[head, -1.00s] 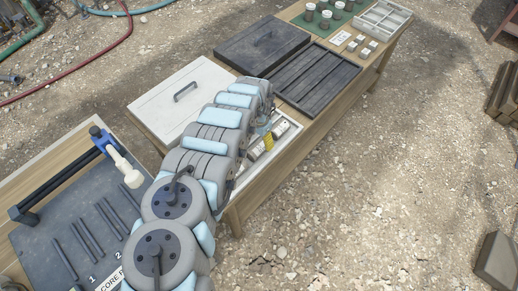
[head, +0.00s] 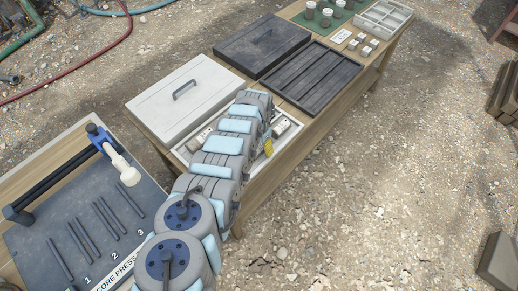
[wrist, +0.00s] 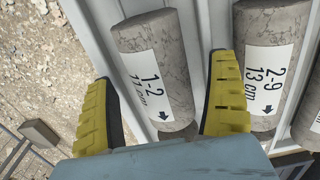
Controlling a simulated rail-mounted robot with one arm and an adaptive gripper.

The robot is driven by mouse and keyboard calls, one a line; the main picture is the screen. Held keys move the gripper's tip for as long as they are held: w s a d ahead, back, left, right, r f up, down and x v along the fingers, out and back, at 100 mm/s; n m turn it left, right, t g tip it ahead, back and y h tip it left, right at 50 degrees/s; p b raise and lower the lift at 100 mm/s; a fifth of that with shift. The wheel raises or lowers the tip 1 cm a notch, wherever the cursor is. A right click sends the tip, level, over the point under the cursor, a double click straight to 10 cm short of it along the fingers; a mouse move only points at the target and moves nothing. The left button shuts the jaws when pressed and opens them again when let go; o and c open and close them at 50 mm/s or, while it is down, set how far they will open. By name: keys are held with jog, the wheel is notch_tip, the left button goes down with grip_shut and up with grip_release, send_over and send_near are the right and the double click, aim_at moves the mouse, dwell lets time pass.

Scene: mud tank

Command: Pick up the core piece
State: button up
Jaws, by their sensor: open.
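A grey mottled cylindrical core piece (wrist: 135,40) with a white label reading 1-2, 11 cm and an arrow lies in a pale tray in the wrist view. My gripper (wrist: 162,68) is open, with one yellow finger on each side of this core. I cannot tell whether the fingers touch it. A second core (wrist: 280,35), labelled 2-9, 13 cm, lies to its right, close to the right finger. In the head view, my arm hides much of the white tray (head: 294,127), and one yellow finger (head: 268,147) shows over it.
Part of another core shows at the wrist view's right edge. In the head view, a white lid (head: 165,108) lies left of the tray. An empty dark slotted tray (head: 312,78) and a dark lid (head: 262,45) lie behind. A core press board (head: 75,215) stands lower left.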

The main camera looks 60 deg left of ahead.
jog(key=shift+f, duration=0.55)
jog(key=shift+r, duration=0.1)
jog(key=c, duration=1.3)
jog(key=shift+c, duration=0.2)
jog(key=shift+r, duration=0.1)
